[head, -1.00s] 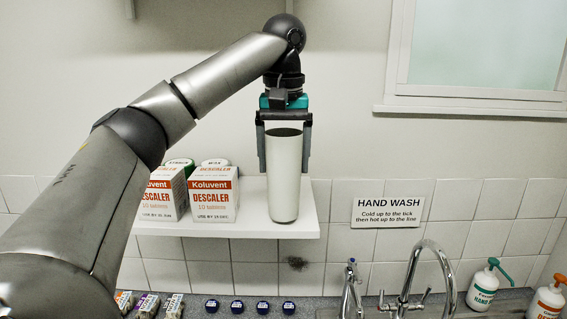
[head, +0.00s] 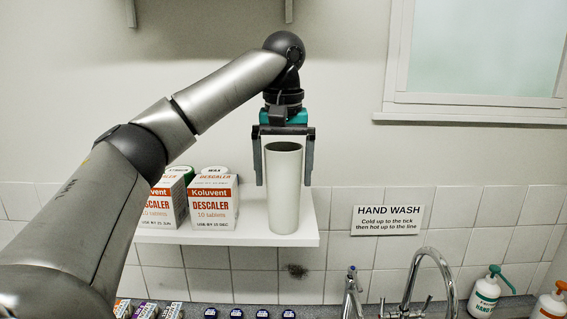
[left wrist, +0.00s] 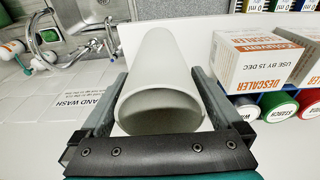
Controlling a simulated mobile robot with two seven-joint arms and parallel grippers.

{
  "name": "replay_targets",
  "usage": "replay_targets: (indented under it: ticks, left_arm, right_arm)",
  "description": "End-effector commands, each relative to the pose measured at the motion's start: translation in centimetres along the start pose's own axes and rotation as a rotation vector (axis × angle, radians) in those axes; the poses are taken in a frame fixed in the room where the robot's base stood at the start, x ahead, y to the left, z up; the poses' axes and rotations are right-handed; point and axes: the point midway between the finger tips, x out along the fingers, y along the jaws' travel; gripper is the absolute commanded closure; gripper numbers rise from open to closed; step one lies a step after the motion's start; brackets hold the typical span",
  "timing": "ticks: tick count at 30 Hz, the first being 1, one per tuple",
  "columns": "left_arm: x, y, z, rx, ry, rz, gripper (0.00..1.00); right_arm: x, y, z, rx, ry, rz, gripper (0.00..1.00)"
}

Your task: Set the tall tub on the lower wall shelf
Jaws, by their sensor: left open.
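The tall tub (head: 284,190) is a plain white, slightly tapered vessel with an open top. It stands upright on the lower wall shelf (head: 250,236), near the shelf's right end. My left gripper (head: 283,180) is open above and around it, one finger on each side of its upper part, with gaps visible between fingers and wall. The left wrist view looks down past the tub's rim (left wrist: 160,107) between the two fingers (left wrist: 158,115). My right gripper is not in view.
Descaler boxes (head: 212,205) stand on the shelf left of the tub, with lidded jars (left wrist: 279,104) behind them. A tap (head: 428,262) and pump bottles (head: 485,290) are below right. A hand wash sign (head: 387,220) hangs on the tiles. Another shelf's brackets (head: 289,10) show above.

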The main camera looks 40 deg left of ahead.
Motion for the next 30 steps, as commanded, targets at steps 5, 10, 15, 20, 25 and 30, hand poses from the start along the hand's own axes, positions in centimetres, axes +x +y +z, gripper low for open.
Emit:
replay_targets:
  ticks: [5, 10, 15, 20, 25, 30]
  left_arm:
    - [-0.9, 0.1, -0.1, 0.000, 0.002, 0.001, 0.00]
    - [-2.4, 0.1, -0.1, 0.001, 0.003, 0.001, 0.00]
    - [-4.2, 0.1, -0.1, 0.001, 0.003, 0.001, 0.00]
    - [-6.0, 0.1, -0.1, 0.001, 0.003, 0.001, 0.00]
    - [-8.0, 0.1, -0.1, 0.001, 0.003, 0.000, 0.00]
    - [-10.0, 0.1, 0.0, 0.000, 0.002, 0.000, 0.00]
  right_arm:
    - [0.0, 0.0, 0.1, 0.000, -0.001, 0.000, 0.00]
    - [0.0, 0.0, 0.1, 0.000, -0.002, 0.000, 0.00]
    - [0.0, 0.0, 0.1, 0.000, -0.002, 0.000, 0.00]
    - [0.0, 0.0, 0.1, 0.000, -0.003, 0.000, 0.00]
    - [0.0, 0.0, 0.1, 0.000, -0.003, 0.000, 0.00]
    - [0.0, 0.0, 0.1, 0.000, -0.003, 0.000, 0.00]
